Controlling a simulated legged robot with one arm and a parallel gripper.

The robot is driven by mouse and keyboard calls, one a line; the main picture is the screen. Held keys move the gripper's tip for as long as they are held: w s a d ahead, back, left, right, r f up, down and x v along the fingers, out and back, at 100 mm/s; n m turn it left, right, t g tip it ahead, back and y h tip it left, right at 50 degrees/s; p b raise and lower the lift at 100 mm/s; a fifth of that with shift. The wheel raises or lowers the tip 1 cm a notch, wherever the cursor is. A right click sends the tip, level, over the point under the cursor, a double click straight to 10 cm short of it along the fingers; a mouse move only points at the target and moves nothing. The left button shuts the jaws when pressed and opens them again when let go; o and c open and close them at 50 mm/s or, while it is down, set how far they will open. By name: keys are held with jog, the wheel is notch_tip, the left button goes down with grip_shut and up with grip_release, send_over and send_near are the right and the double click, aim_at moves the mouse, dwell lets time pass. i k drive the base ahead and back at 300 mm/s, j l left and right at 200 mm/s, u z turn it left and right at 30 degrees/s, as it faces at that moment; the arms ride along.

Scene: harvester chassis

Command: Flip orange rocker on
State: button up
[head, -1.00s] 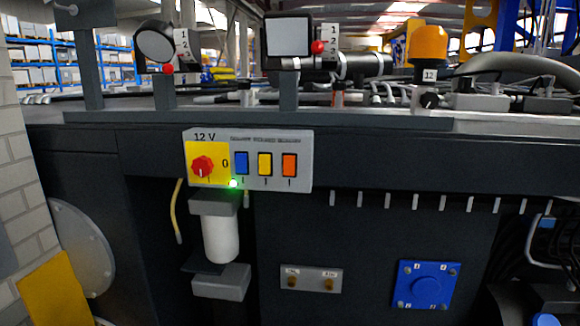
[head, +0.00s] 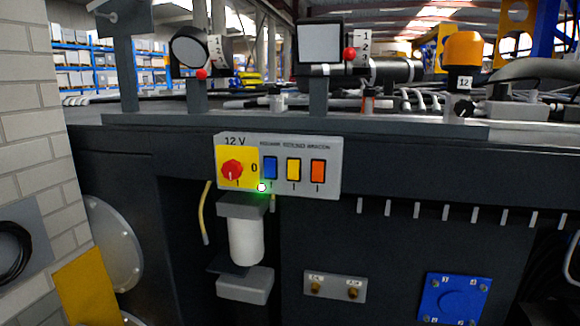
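The orange rocker (head: 317,171) is the rightmost of three rockers on a grey switch panel (head: 333,145) on the dark chassis, in the middle of the head view. A yellow rocker (head: 293,170) and a blue rocker (head: 270,168) sit to its left. A red rotary knob (head: 232,170) on a yellow plate is at the panel's left, under the label "12 V". A green light (head: 262,187) glows at the panel's lower edge. I cannot tell the rocker's tilt at this size. My gripper is not in view.
Below the panel hang a white cylinder (head: 246,240) and a grey block (head: 245,285). A small fitting plate (head: 335,286) and a blue square cover (head: 455,298) are lower right. A brick wall (head: 35,150) stands at left. Space in front of the panel looks clear.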

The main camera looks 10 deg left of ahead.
aim_at(318, 168)
jog(key=u, duration=1.3)
jog(key=k+l+u, duration=0.1)
jog(key=u, duration=0.2)
jog(key=k+l, duration=0.4)
